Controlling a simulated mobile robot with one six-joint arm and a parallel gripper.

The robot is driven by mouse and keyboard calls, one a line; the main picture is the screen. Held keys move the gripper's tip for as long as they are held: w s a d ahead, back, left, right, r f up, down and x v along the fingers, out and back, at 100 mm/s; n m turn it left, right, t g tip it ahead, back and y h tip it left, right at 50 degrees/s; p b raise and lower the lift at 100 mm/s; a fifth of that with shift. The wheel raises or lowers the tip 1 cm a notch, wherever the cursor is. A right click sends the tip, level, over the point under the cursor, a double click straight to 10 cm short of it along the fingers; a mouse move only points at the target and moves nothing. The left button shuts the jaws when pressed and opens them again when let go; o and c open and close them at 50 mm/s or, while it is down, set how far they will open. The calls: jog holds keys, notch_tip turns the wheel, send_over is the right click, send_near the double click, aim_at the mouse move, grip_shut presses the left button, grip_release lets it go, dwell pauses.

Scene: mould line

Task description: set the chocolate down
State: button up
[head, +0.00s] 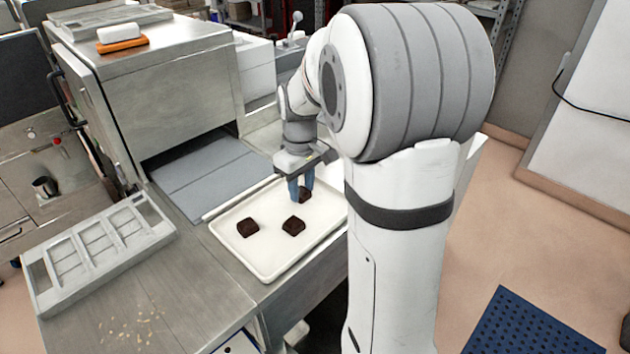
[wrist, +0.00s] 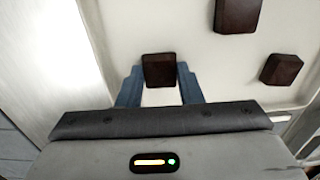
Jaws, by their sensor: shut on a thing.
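My gripper (head: 301,187) is over the right part of the white tray (head: 268,271), with its blue fingers pointing down. It is shut on a dark brown chocolate (head: 305,195), which also shows between the fingers in the wrist view (wrist: 159,70). I cannot tell whether the held chocolate touches the tray. Two more chocolates lie on the tray, one at the left (head: 248,227) and one in the middle (head: 293,226). They are apart from my gripper, and the wrist view shows two chocolates too, one at the top (wrist: 237,15) and one at the right (wrist: 281,69).
A metal machine (head: 165,95) with a grey belt (head: 205,180) stands behind the tray. A grey mould frame (head: 95,250) lies on the steel bench at the left, with crumbs (head: 135,328) in front. The front of the tray has bare room.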

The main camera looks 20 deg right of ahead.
aim_at(302, 192)
jog(key=o, duration=1)
jog(key=shift+f, duration=0.1)
notch_tip(302, 192, up, 11)
jog(key=s+a+f+m+t, duration=0.1)
jog(key=s+a+f, duration=0.1)
jog(key=s, duration=0.3)
jog(key=s+a+f+m+t, duration=0.1)
jog(key=s+a, duration=0.3)
jog(key=s, duration=0.2)
jog(key=s+a+f+m, duration=0.2)
jog(key=s+a, duration=0.1)
jog(key=s, duration=0.3)
jog(key=shift+s+a+f+t, duration=0.1)
jog(key=shift+s+f+t, duration=0.15)
jog(key=shift+f+t, duration=0.15)
jog(key=d, duration=0.1)
jog(key=s+d+f, duration=0.1)
jog(key=d, duration=0.1)
jog(key=shift+s+m, duration=0.2)
jog(key=shift+m, duration=0.1)
